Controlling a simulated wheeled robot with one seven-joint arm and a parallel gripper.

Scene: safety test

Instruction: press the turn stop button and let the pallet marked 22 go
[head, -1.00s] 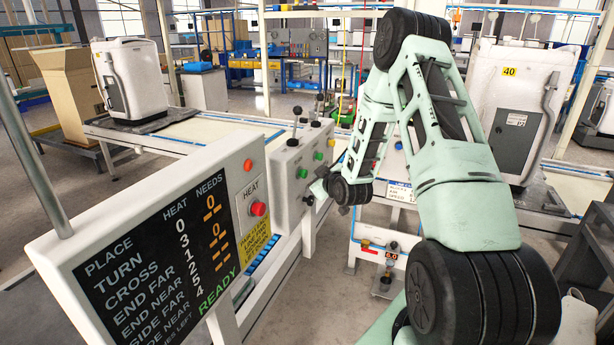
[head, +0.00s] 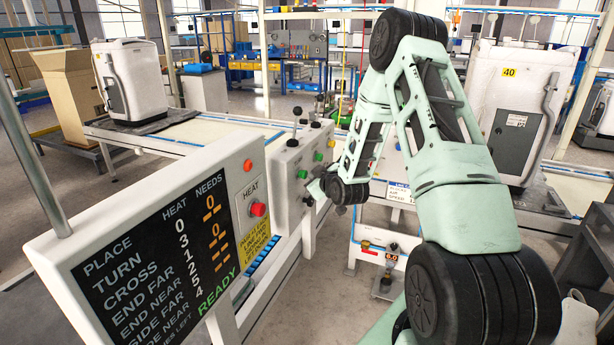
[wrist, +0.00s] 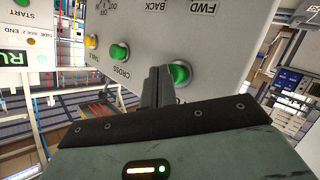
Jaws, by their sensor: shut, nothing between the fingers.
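A grey control box (head: 291,188) with coloured buttons and levers stands left of my arm. My gripper (head: 316,190) is near its face. In the wrist view, my gripper's fingers (wrist: 157,84) are shut and empty, between a green button labelled CROSS (wrist: 119,52) and another green button (wrist: 180,73). The fingers overlap that second button's left edge in the picture; I cannot tell whether they touch it. A yellow button (wrist: 91,41) is further left. I cannot read a turn stop label. I cannot make out a pallet marked 22.
A display board (head: 150,255) with a red button (head: 258,209) fills the left front. A white unit marked 40 (head: 525,100) stands at right. Another white unit (head: 130,75) stands on the conveyor (head: 185,133) at left. A low stand (head: 376,262) is below my arm.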

